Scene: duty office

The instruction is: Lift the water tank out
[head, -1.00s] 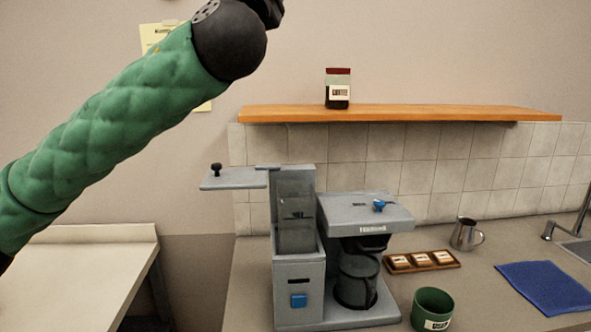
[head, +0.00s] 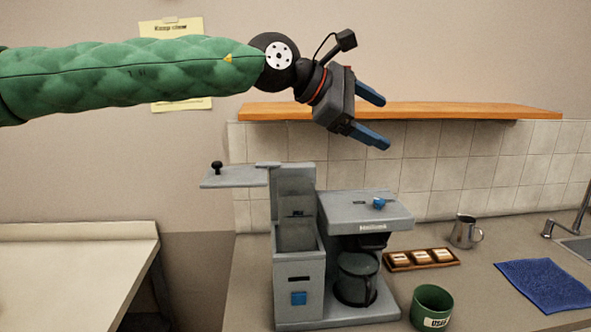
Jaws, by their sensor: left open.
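The grey coffee machine (head: 367,209) stands on the counter, with a tall column at its left. The column's lid (head: 232,180), with a black knob, sticks out to the left, so the column's top is open. A grey, see-through water tank (head: 297,236) appears to sit inside the column; its lower part is hidden by the front wall. My left gripper (head: 375,119) is open and empty, its blue fingers apart, in the air above and right of the column, in front of the shelf. My right gripper is not in view.
A glass carafe (head: 357,279) stands in the machine. A green cup (head: 432,307), a wooden tray (head: 421,260), a metal pitcher (head: 466,232) and a blue cloth (head: 546,286) lie to its right. The wooden shelf (head: 455,110) hangs above. A pale table (head: 75,280) stands at left.

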